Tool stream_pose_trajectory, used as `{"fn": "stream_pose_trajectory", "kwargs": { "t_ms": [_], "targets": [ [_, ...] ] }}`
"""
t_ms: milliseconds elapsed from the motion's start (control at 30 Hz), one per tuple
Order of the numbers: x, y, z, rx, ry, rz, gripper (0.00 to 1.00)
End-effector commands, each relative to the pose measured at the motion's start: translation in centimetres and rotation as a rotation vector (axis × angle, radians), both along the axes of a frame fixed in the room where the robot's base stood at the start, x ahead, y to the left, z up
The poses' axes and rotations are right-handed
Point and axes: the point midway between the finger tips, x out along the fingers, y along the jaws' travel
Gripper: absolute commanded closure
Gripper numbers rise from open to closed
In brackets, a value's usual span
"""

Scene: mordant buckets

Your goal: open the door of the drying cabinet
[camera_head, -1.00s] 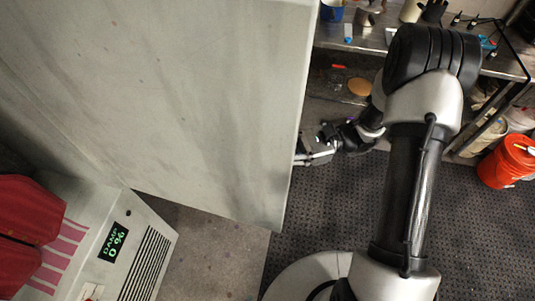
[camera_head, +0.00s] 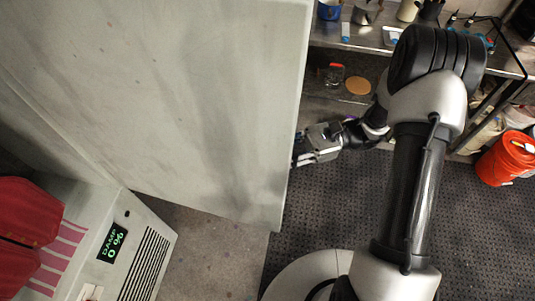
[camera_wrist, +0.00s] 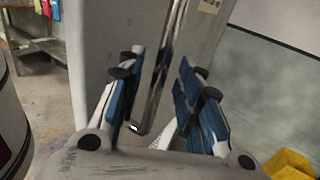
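The door (camera_head: 200,100) of the drying cabinet seems to be the large pale grey panel filling the upper left of the head view. It stands out beyond the cabinet body (camera_head: 135,215), which has a green "DAMP 0%" display. My gripper (camera_head: 304,150) is at the panel's right edge, its tips partly hidden. In the wrist view, the blue-padded fingers of my gripper (camera_wrist: 160,92) are apart. A vertical chrome handle (camera_wrist: 166,60) runs between them, with gaps visible on both sides. I cannot tell whether either finger touches it.
A metal workbench (camera_head: 375,40) with pots and tools stands at the back right. An orange bucket (camera_head: 507,158) is on the floor at the right. Red cloth (camera_head: 25,215) lies at the far left. Dark textured floor (camera_head: 330,215) is clear below my gripper. A yellow object (camera_wrist: 290,165) shows in the wrist view.

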Motion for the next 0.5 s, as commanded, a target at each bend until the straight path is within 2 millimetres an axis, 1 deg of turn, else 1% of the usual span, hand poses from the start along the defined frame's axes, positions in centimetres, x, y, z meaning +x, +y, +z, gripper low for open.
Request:
{"fn": "stream_pose_trajectory", "kwargs": {
  "t_ms": [33, 100, 300, 400, 500],
  "targets": [
    [0.4, -1.1, 0.0, 0.0, 0.0, -0.006, 0.67],
    [0.9, -2.6, -0.1, 0.0, -0.001, -0.006, 0.67],
    [2.1, -6.5, -0.1, 0.0, 0.0, -0.004, 0.67],
    [2.6, -8.0, 0.0, 0.0, 0.0, -0.003, 0.67],
    [2.9, -9.0, -0.1, 0.0, 0.0, -0.002, 0.67]
  ]
}}
